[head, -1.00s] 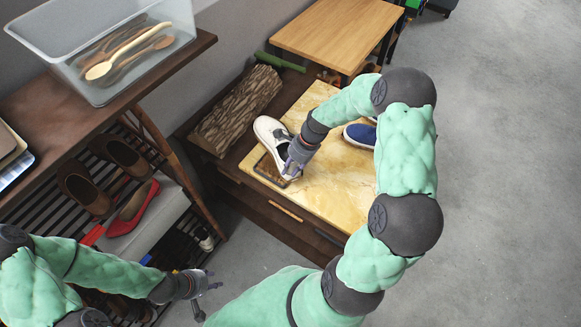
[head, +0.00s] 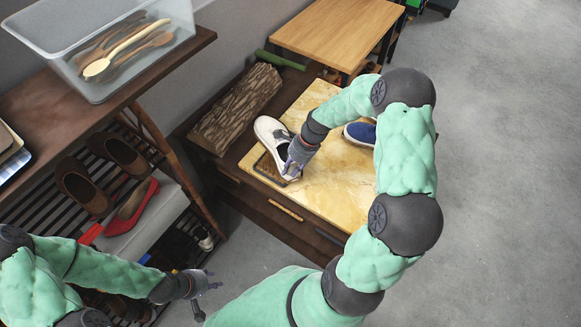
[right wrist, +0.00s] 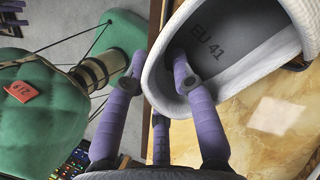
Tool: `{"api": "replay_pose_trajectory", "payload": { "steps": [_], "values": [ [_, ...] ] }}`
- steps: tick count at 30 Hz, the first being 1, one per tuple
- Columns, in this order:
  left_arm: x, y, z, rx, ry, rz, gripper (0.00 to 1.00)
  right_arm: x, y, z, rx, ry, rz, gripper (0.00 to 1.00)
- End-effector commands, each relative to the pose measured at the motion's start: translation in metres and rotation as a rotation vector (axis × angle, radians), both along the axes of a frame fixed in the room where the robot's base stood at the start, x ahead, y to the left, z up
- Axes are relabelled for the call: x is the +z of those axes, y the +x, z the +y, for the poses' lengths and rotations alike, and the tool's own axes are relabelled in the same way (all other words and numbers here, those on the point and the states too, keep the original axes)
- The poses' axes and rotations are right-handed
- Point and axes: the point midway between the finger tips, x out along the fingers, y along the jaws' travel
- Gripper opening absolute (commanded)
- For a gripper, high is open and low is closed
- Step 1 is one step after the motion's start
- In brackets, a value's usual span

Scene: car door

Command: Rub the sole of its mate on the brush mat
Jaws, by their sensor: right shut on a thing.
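A white-and-grey shoe (head: 267,132) is held by my right gripper (head: 292,168) over the brown brush mat (head: 262,166). I cannot tell if its sole touches the mat. In the right wrist view the shoe (right wrist: 240,85) shows its insole marked "EU 41". One finger of the right gripper (right wrist: 158,72) is inside the shoe opening and another is outside its rim. A blue shoe with a white sole (head: 360,133) sits on the yellow marbled board, partly hidden by my right arm. My left gripper (head: 207,294) is empty, low at the front, with its fingers apart.
The marbled board (head: 340,190) lies on a dark brown low cabinet, beside a bark log (head: 235,108). A rack at left holds brown shoes (head: 85,187) and a red shoe (head: 132,205). A clear bin with wooden spoons (head: 110,50) stands above. A wooden table (head: 335,30) stands behind.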

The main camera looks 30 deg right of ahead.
Motion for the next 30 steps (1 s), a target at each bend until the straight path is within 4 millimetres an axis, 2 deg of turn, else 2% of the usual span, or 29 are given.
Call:
{"api": "replay_pose_trajectory", "payload": {
  "steps": [30],
  "values": [
    [0.0030,0.0000,0.0000,0.000,0.000,0.000,0.38,-0.0065,0.0001,-0.0003,0.000,0.000,-0.001,0.00]
  ]
}}
